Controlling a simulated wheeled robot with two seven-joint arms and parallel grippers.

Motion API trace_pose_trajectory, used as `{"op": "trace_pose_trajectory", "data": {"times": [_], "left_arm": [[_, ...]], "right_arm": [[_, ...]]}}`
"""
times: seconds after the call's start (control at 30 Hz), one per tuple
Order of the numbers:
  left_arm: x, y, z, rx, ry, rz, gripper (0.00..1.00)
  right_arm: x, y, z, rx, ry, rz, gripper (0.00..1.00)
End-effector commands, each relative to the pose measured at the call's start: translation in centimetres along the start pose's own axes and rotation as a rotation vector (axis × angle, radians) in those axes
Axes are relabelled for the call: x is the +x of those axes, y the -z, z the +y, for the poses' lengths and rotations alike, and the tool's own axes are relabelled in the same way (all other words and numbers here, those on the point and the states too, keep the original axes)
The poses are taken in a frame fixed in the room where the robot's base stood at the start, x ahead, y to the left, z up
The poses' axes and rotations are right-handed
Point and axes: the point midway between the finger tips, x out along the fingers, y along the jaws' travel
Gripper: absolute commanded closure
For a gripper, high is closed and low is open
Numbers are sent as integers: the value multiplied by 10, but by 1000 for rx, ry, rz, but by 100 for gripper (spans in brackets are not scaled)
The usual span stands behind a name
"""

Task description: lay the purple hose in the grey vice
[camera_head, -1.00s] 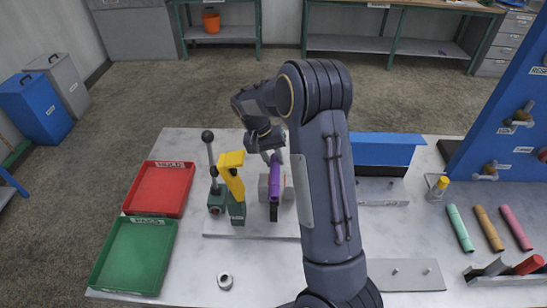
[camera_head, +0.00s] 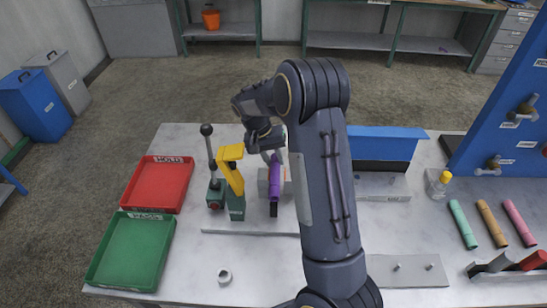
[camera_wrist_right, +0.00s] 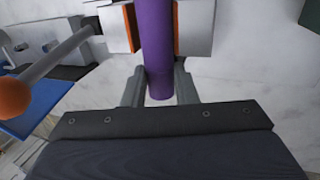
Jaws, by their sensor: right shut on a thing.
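The purple hose (camera_head: 275,188) is in my right gripper (camera_head: 270,155), at the grey vice (camera_head: 263,182) on the bench. In the right wrist view the hose (camera_wrist_right: 158,45) runs between the vice's two orange-lined jaws (camera_wrist_right: 118,28), with its near end between my gripper's fingers (camera_wrist_right: 159,88). My right gripper is shut on that end. I cannot tell how deep the hose sits between the jaws. My right arm hides part of the bench right of the vice. My left gripper is not in view.
A lever tool with a yellow head (camera_head: 231,170) stands just left of the vice. A red tray (camera_head: 158,186) and a green tray (camera_head: 130,252) are further left. Several coloured hoses (camera_head: 488,223) lie at the right, near a blue board (camera_head: 510,130).

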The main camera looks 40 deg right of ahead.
Motion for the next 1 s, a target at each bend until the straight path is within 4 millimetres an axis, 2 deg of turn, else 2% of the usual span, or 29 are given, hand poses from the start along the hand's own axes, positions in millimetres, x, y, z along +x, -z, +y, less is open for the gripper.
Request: {"op": "trace_pose_trajectory", "data": {"times": [0.2, 0.23, 0.4, 0.43, 0.77, 0.87, 1.0], "left_arm": [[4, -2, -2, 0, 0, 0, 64], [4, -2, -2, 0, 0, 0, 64], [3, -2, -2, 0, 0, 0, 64], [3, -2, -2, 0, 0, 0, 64], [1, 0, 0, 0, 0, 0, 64], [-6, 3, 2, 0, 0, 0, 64], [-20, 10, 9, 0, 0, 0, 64]], "right_arm": [[6, 0, -2, 0, 0, 0, 100], [6, 0, -2, 0, 0, 0, 73], [5, 0, -2, 0, 0, 0, 50], [5, 0, -2, 0, 0, 0, 49], [1, 0, -1, 0, 0, 1, 49], [-8, 0, -1, 0, 1, 2, 49], [-31, 0, 0, -1, 1, 3, 49]]}}
